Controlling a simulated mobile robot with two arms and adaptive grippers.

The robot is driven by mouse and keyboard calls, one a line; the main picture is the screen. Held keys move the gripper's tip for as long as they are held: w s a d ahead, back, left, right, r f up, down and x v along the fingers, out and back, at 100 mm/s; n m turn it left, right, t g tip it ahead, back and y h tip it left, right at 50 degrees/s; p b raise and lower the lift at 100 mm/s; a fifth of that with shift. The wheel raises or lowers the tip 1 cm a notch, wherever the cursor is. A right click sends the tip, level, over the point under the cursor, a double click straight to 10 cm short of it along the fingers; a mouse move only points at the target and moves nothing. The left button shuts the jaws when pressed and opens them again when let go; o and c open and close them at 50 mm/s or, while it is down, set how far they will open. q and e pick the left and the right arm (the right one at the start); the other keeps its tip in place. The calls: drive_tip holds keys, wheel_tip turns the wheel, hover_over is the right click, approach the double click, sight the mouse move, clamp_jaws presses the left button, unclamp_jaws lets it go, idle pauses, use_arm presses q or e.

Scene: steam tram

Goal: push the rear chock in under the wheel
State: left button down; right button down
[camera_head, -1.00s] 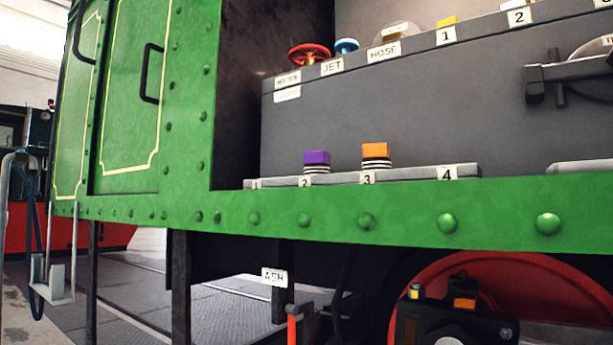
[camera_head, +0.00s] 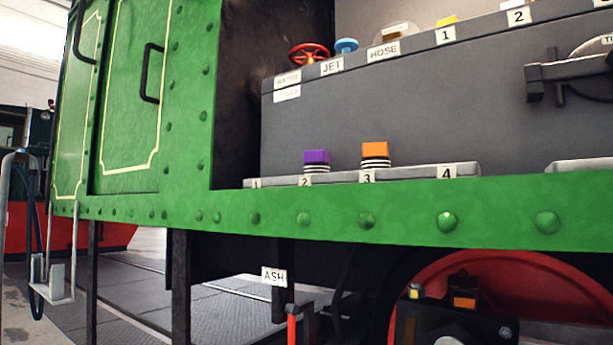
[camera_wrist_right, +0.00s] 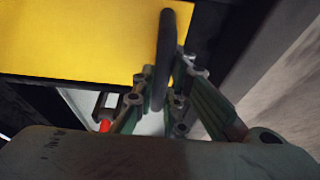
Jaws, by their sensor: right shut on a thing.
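In the right wrist view, my right gripper (camera_wrist_right: 163,84) is shut on a dark upright bar (camera_wrist_right: 168,38). The bar stands in front of a broad, flat yellow surface (camera_wrist_right: 75,38), which may be the chock; I cannot tell whether the two are joined. In the head view, the upper part of a red wheel (camera_head: 530,268) shows under the green side at lower right. The wheel's foot, the rail there and any chock are below the frame. Neither gripper shows in the head view.
The green side sill (camera_head: 310,217) runs above the wheel. A dark fitting (camera_head: 440,318) sits in front of the wheel. A red-handled lever (camera_head: 293,328) hangs below the ASH plate (camera_head: 274,277). Dark posts (camera_head: 181,290) stand left. Purple (camera_head: 316,157) and orange (camera_head: 374,149) blocks stand on a ledge.

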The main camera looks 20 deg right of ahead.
drive_tip(key=shift+w+d+b, duration=0.4)
drive_tip(key=shift+w+d, duration=0.25)
drive_tip(key=shift+d, duration=0.2)
drive_tip(key=shift+w+d+b, duration=0.35)
drive_tip(key=shift+w+d, duration=0.3)
drive_tip(key=shift+d, duration=0.15)
drive_tip(key=shift+w+d+f+b, duration=0.1)
drive_tip(key=shift+w+d+b, duration=0.65)
drive_tip(key=shift+d, duration=0.3)
drive_tip(key=shift+w+d+b, duration=0.65)
drive_tip(key=shift+w+d, duration=0.2)
drive_tip(key=shift+d, duration=0.2)
drive_tip(key=shift+w+d+r, duration=0.2)
drive_tip(key=shift+w+d, duration=0.65)
drive_tip(key=shift+d, duration=0.25)
drive_tip(key=c, duration=1.9)
unclamp_jaws()
drive_tip(key=shift+d, duration=0.1)
drive_tip(key=o, duration=0.5)
drive_tip(key=shift+f, duration=0.1)
drive_tip(key=shift+o, duration=0.2)
drive_tip(key=shift+s+a, duration=0.1)
drive_tip(key=shift+a, duration=0.1)
drive_tip(key=shift+a, duration=0.1)
